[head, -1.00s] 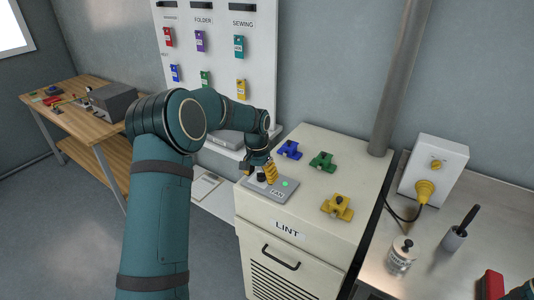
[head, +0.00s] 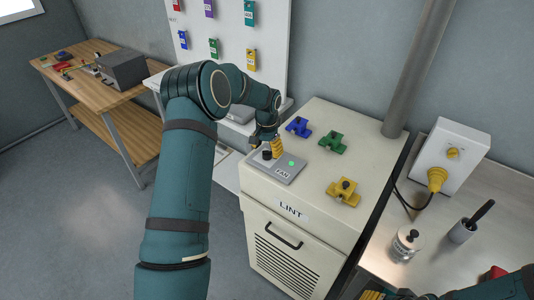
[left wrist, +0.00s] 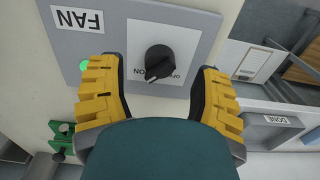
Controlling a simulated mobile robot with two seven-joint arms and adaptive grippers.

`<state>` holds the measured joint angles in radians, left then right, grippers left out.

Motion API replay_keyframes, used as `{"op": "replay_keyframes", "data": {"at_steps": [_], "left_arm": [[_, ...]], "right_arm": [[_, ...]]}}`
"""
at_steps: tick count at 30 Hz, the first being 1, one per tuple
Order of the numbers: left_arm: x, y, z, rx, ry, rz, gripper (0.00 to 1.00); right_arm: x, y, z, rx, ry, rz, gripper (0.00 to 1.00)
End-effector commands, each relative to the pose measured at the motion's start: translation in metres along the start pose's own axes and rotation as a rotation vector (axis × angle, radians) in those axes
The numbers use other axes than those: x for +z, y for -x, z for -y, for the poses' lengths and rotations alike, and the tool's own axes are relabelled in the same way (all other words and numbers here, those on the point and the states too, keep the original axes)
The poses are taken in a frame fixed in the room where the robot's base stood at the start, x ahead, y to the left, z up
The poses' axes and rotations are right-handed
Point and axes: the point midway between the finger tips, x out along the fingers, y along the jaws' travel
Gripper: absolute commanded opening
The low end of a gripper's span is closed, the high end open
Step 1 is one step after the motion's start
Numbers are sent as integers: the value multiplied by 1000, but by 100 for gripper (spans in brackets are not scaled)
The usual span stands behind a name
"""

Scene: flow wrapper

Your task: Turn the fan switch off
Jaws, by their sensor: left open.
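The fan switch is a black round knob (left wrist: 160,62) on a grey plate (left wrist: 205,25) labelled FAN, on top of the cream LINT cabinet (head: 330,180). In the left wrist view its pointer appears turned toward the ON mark. A green lamp (head: 291,163) on the plate is lit. My left gripper (head: 272,150) is at the plate, with its yellow fingers open on either side of the knob, apart from it in the left wrist view (left wrist: 157,68). My right gripper (head: 374,295) is partly cut off at the bottom edge.
Blue (head: 298,127), green (head: 333,142) and yellow (head: 343,192) clamp-like pieces sit on the cabinet top near the plate. A grey pipe (head: 418,70) rises behind. A metal bench (head: 430,225) at right holds a socket box (head: 448,155) and a jar (head: 406,244).

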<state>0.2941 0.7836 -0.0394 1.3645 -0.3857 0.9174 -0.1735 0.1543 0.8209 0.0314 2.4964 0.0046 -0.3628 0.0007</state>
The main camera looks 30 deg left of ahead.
Motion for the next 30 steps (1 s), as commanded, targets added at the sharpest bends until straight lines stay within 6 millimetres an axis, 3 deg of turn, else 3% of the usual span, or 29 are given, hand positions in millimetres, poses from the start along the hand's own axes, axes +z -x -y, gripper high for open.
{"op": "replay_keyframes", "data": {"at_steps": [6, 17, 21, 23, 30], "left_arm": [[0, -21, 0, 0, -1, 0, 65], [0, -24, 0, 0, -1, -1, 66], [0, -24, 0, 0, -1, -1, 17], [0, -24, 0, 0, -1, -1, 0], [0, -24, 0, 0, 8, -1, 0]], "right_arm": [[0, 1, 0, 0, 0, 0, 47], [0, 1, 0, 0, 0, 0, 47], [0, 1, 0, 0, 0, 0, 47], [0, 1, 0, 0, 0, 0, 47], [0, 0, 0, 0, 0, 0, 47]]}}
